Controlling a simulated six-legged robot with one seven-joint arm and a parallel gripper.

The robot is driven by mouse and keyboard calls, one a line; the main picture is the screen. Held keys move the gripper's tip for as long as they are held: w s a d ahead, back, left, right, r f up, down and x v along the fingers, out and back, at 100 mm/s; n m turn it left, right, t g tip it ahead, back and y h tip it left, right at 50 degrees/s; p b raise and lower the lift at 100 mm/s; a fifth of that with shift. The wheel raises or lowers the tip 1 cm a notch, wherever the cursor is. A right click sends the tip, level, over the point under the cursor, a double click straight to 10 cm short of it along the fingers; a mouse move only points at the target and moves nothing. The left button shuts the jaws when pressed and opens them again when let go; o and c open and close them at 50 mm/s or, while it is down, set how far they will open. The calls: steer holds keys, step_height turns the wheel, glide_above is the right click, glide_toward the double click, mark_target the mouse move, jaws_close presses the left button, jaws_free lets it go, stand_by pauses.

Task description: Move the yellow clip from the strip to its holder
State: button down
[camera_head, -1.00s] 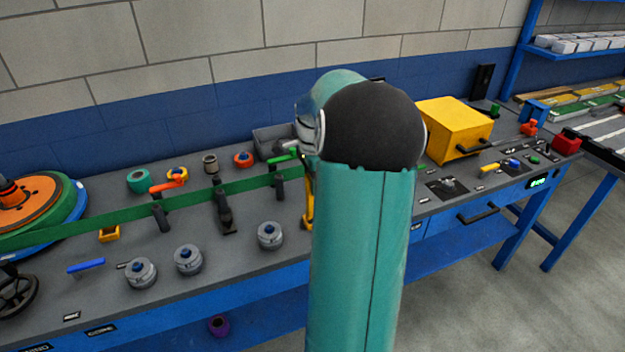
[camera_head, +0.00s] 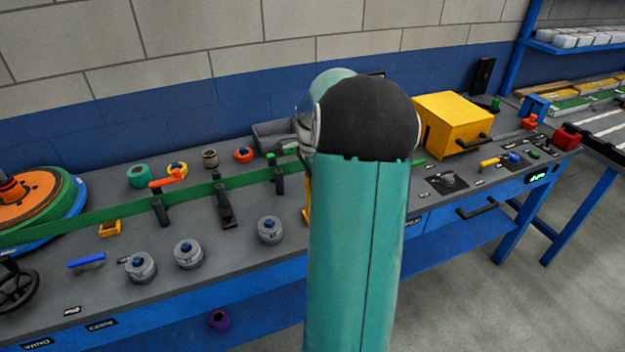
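A green strip (camera_head: 120,218) runs from the reel at the left, past dark posts, to behind my arm.
Round grey knobs (camera_head: 188,254) and a blue handle (camera_head: 86,260) are in front. A yellow box (camera_head: 452,122) and control panel (camera_head: 447,181) are at the right.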

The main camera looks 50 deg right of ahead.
steer(key=shift+f, duration=0.35)
steer(key=c, duration=1.1)
jaws_free()
steer(key=shift+r, duration=3.5)
